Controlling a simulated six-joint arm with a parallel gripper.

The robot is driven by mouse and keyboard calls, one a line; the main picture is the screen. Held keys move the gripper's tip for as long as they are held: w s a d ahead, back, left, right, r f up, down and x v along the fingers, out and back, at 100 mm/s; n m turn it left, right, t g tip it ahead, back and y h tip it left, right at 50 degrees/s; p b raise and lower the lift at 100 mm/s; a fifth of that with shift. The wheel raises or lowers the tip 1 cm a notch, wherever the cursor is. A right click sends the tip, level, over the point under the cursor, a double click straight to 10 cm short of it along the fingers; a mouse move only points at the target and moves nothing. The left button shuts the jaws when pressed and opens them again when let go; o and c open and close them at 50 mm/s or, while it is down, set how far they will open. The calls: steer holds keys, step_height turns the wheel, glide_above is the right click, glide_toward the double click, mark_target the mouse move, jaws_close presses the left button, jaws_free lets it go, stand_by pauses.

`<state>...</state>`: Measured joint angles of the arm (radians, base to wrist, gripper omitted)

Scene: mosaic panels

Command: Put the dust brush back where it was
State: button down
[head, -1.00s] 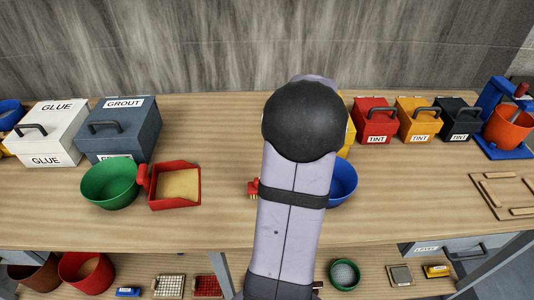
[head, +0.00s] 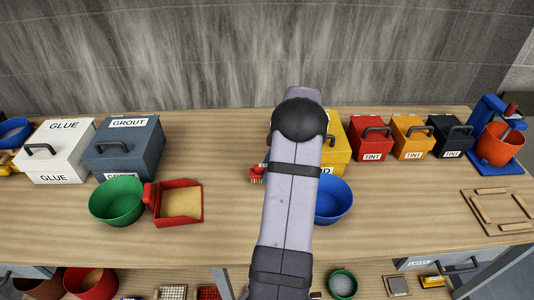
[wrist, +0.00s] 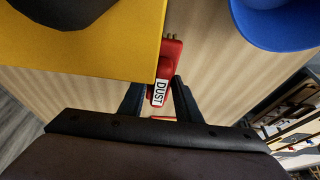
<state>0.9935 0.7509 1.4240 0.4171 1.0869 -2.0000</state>
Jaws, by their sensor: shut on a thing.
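The dust brush (wrist: 163,75) is red with a white DUST label. In the wrist view it sits between the two dark fingers of my gripper (wrist: 158,97), which is shut on it. In the head view the brush (head: 257,172) shows just left of my arm, bristles downward, beside the yellow box (head: 335,142). My fingers are hidden behind my arm there. I cannot tell whether the bristles touch the table.
The yellow box is close to the brush in the wrist view (wrist: 90,45). A blue bowl (head: 333,200) stands right of my arm. A red dustpan (head: 180,203) and a green bowl (head: 117,201) stand to the left. The table (head: 215,150) between grout box and arm is clear.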

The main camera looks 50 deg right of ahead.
steer(key=shift+w+d, duration=0.7)
steer(key=shift+p, duration=0.3)
steer(key=shift+w+d+r+p, duration=0.1)
steer(key=shift+w+d+p, duration=1)
steer(key=shift+w+d, duration=0.15)
steer(key=shift+w+f+p, duration=0.1)
steer(key=shift+f+p, duration=0.1)
steer(key=shift+p, duration=0.15)
steer(key=shift+f, duration=0.65)
steer(key=shift+f, duration=0.1)
steer(key=shift+f, duration=0.1)
steer(key=c, duration=1.3)
jaws_free()
